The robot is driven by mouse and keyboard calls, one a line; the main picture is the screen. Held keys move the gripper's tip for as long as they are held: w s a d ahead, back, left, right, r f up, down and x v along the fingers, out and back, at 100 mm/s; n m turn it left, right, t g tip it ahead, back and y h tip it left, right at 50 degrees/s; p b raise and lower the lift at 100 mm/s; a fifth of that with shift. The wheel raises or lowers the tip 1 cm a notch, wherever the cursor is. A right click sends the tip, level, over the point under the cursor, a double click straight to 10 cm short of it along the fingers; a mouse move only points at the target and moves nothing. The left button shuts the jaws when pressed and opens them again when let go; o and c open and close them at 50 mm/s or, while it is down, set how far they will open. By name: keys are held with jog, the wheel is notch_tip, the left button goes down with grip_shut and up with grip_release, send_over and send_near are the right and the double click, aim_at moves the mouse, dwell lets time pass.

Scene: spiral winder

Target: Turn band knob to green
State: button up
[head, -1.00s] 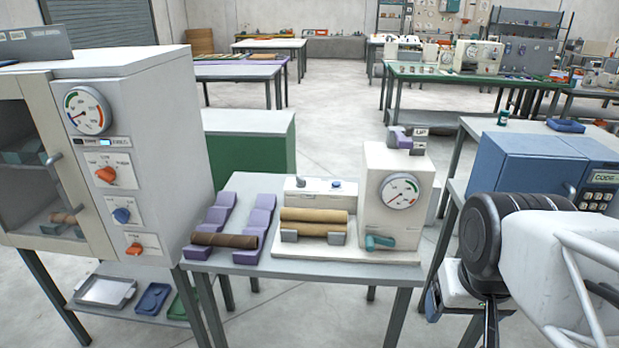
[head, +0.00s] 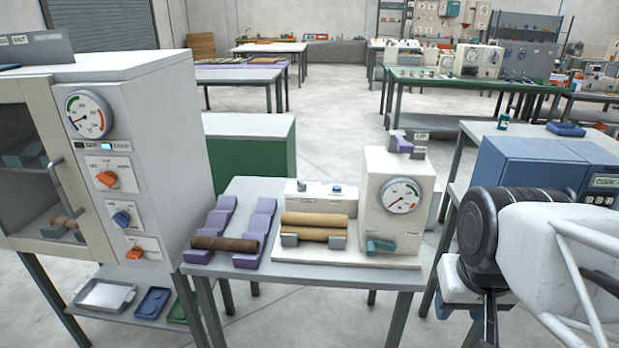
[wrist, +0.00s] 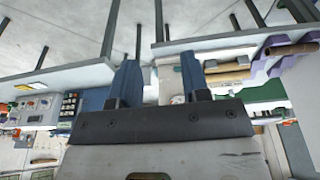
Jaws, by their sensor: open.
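The white winder (head: 389,170) stands on the middle table, with a round gauge (head: 400,195) on its front and a teal handle or knob (head: 379,246) low down. The gauge face has red and green marks, but its needle is too small to read. The cabinet at left has an orange knob (head: 107,179), a blue knob (head: 122,219) and a lower orange knob (head: 135,253). No label I can read says which is the band knob. My gripper (wrist: 158,80) is open, with nothing between its two fingers, right of the winder and apart from it.
Brown rolls (head: 313,219) lie beside the winder, and a darker roll (head: 224,243) rests on purple holders (head: 254,235). A blue box (head: 532,161) with a keypad stands at right, behind my arm. The floor in front of the winder table is open.

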jog(key=w+a+r+n, duration=0.1)
jog(key=w+a+r, duration=0.15)
jog(key=w, duration=0.65)
jog(key=w+a+r+n, duration=0.1)
jog(key=w+r, duration=0.2)
jog(key=w, duration=0.6)
jog(key=n+g, duration=0.3)
jog(key=n, duration=0.3)
send_over(302, 182)
jog(key=f, duration=1.6)
jog(key=shift+s+d+f, duration=0.25)
jog(key=shift+d, duration=0.1)
jog(key=shift+w+a+f, duration=0.25)
jog(key=shift+a+f, duration=0.05)
jog(key=shift+f, duration=3.9)
